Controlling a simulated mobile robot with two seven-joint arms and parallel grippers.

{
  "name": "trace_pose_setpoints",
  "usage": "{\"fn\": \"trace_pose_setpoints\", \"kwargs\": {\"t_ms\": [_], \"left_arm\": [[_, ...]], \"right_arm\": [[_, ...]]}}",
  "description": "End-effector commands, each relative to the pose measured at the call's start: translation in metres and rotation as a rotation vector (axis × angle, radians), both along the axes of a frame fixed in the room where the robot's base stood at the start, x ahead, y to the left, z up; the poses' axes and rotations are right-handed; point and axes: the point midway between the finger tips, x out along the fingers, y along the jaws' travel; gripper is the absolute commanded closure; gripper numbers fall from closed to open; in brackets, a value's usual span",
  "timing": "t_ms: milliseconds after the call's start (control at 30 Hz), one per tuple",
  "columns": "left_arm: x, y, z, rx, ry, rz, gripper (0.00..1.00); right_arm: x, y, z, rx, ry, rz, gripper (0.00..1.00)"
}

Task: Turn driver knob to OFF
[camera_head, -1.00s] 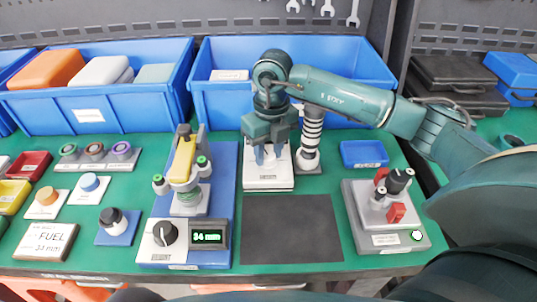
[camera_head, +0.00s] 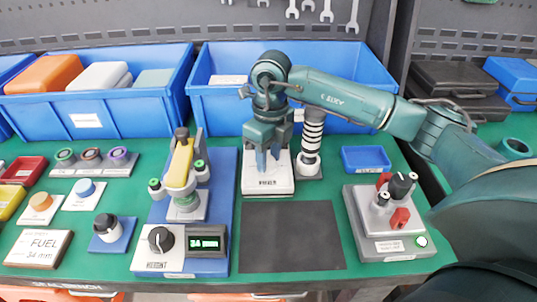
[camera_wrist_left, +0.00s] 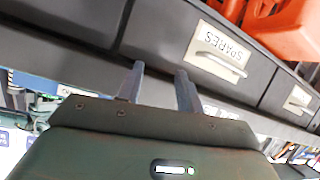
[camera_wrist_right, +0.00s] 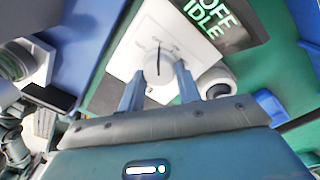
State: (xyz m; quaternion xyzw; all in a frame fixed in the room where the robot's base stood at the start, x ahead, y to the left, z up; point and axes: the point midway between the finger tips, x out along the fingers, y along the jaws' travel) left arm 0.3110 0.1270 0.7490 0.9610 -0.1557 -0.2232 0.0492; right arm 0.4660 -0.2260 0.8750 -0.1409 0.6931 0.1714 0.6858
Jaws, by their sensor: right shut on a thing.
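The driver knob (camera_wrist_right: 158,72) is a white round knob with a dark pointer line on a white plate (camera_wrist_right: 128,45) in the right wrist view. A dark display (camera_wrist_right: 222,22) beside it reads OFF and IDLE in green. My right gripper (camera_wrist_right: 158,85) has a finger on each side of the knob and is shut on it. In the head view my right gripper (camera_head: 268,165) points down onto the white plate (camera_head: 267,187) at the back middle, and hides the knob. My left gripper (camera_wrist_left: 160,80) shows only in its wrist view, with apart fingers and nothing between them.
A column with white rings (camera_head: 311,140) stands just right of the gripper. A blue fixture (camera_head: 218,180) with a black knob and green display is to the left. A grey unit (camera_head: 390,222) is at right. A dark mat (camera_head: 290,238) lies clear in front. Blue bins (camera_head: 345,70) stand behind.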

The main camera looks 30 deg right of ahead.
Motion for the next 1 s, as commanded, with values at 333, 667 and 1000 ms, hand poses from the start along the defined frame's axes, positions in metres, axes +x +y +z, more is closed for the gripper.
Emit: {"fn": "trace_pose_setpoints", "kwargs": {"t_ms": [333,667,1000], "left_arm": [[-0.001,0.0,-0.003,0.002,0.008,0.0,0.64],[-0.002,0.0,-0.003,0.003,0.009,-0.001,0.64],[-0.002,0.0,-0.003,0.003,0.016,-0.002,0.64]], "right_arm": [[0.0,0.0,0.001,0.001,-0.002,-0.002,0.49],[0.0,0.0,0.002,0.0,-0.001,-0.002,0.45],[0.002,-0.002,0.06,0.001,-0.006,-0.002,0.45]]}}
